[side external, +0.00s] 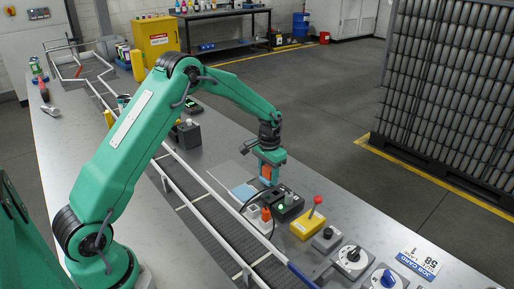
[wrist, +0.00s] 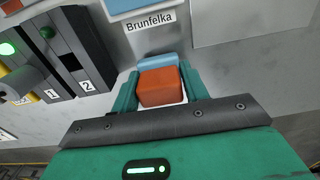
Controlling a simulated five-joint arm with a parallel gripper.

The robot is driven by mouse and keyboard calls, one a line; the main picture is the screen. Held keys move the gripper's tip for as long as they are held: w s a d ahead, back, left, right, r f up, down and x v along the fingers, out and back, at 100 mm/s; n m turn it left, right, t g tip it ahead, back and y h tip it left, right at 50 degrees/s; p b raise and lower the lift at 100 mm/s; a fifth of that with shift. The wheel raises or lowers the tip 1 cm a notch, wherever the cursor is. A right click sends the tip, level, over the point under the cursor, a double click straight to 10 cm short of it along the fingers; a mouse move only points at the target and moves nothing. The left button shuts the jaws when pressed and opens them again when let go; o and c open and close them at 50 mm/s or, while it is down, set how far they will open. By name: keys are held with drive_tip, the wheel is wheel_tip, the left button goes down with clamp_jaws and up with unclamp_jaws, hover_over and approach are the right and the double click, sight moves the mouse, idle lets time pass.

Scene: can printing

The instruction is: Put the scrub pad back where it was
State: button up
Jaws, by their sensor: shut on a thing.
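The scrub pad (wrist: 160,85) is an orange block with a light blue layer along its far side. It is between the jaws of my gripper (wrist: 158,92), which is shut on it. In the side view the orange of the pad (side external: 266,172) shows under my gripper (side external: 268,176), over the bench beside the black switch box. I cannot tell whether the pad touches the bench. A flat light blue piece (side external: 243,193) lies on the bench just left of the gripper. In the wrist view a label reading "Brunfelka" (wrist: 151,23) sits beyond the pad, below a blue edge.
The black box (side external: 287,204) with a green light stands close by the gripper; slots marked 1 and 2 (wrist: 80,55) show in the wrist view. A yellow box with a red-knobbed lever (side external: 309,224) and dial boxes (side external: 351,258) stand nearer. A conveyor (side external: 210,215) runs alongside.

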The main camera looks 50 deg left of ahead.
sight(268, 167)
drive_tip(key=shift+f, duration=0.2)
drive_tip(key=shift+f, duration=0.1)
drive_tip(key=o, duration=1)
drive_tip(key=shift+c, duration=0.2)
wheel_tip(268, 167, up, 12)
drive_tip(key=shift+r, duration=0.1)
idle(0.5)
